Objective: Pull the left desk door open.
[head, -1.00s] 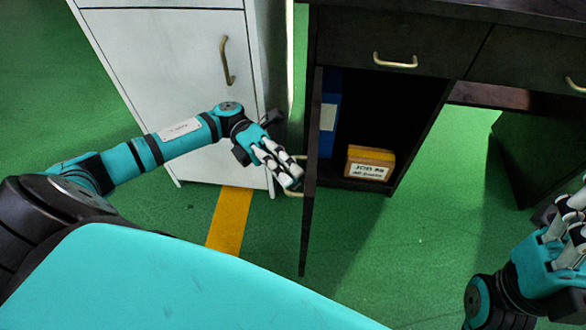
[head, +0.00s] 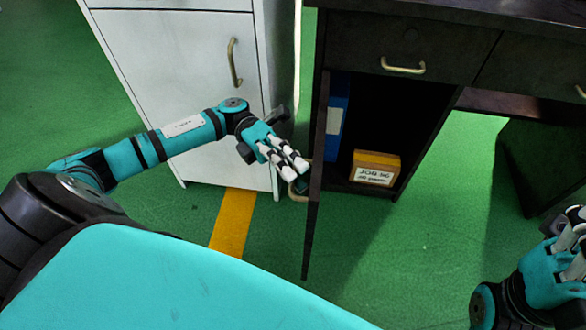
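The dark left desk door (head: 315,187) stands swung open. It shows nearly edge-on and juts out from the desk toward me. Its brass handle (head: 298,190) is on the door's left-hand face, partly hidden by my fingers. My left gripper (head: 296,164) is at this handle, its fingertips over or against it. I cannot tell whether the fingers are closed around it. My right gripper (head: 570,232) is at the right edge, away from the desk and partly cut off. Whether it is open or shut is unclear.
Inside the open compartment are a blue binder (head: 337,117) and a yellow labelled box (head: 376,173). A white cabinet (head: 165,70) stands close to the left of the door. Drawers with brass handles (head: 403,67) are above. Green floor (head: 420,265) is clear in front of the desk.

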